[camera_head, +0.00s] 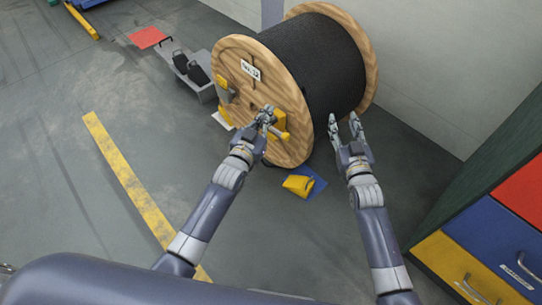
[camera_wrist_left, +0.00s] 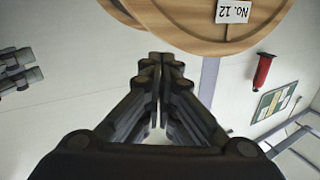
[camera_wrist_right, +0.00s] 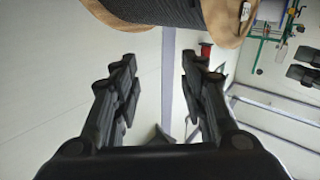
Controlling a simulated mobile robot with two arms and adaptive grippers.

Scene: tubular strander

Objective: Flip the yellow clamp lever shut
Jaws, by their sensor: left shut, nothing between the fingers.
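A large wooden cable reel (camera_head: 232,52) wound with black cable (camera_head: 315,65) stands on the floor. Yellow clamp parts (camera_head: 280,122) show on its near flange beside my left gripper, partly hidden by it. Another yellow part (camera_head: 221,82) with a grey piece sits at the flange's left side. I cannot tell which yellow part is the lever. My left gripper (camera_head: 267,113) is shut and empty in front of the flange; its closed fingers show in the left wrist view (camera_wrist_left: 162,65). My right gripper (camera_head: 344,122) is open and empty, right of the reel; its spread fingers show in the right wrist view (camera_wrist_right: 157,65).
A yellow wedge (camera_head: 298,185) lies on a blue mat (camera_head: 316,181) below the reel. A grey base with black parts (camera_head: 198,75) and a red mat (camera_head: 147,37) lie to the left. A drawer cabinet (camera_head: 490,235) stands at the right. The floor at left is mostly clear.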

